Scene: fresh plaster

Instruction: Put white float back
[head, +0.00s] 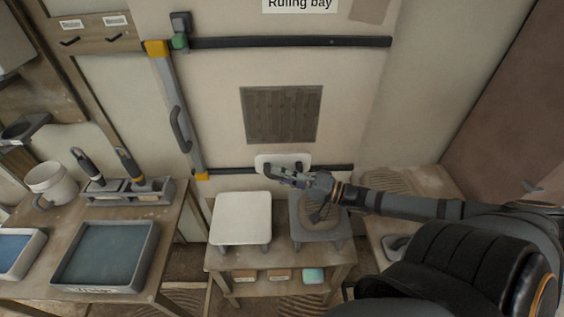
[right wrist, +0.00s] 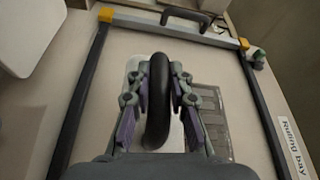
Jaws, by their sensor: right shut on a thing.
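The white float (head: 270,160) is a pale flat plate with a dark loop handle, upright near the wall at the lower dark rail in the head view. My right gripper (head: 285,176) is shut on its handle. In the right wrist view the black handle (right wrist: 158,85) stands between the fingers of my right gripper (right wrist: 160,90), with part of the white plate (right wrist: 133,64) behind it. I cannot tell whether the plate touches the wall. My left gripper is not in view.
A tool rack (head: 120,197), white mug (head: 48,181) and blue-grey tray (head: 103,255) are left. A yellow-ended bar (head: 177,117) leans on the rails.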

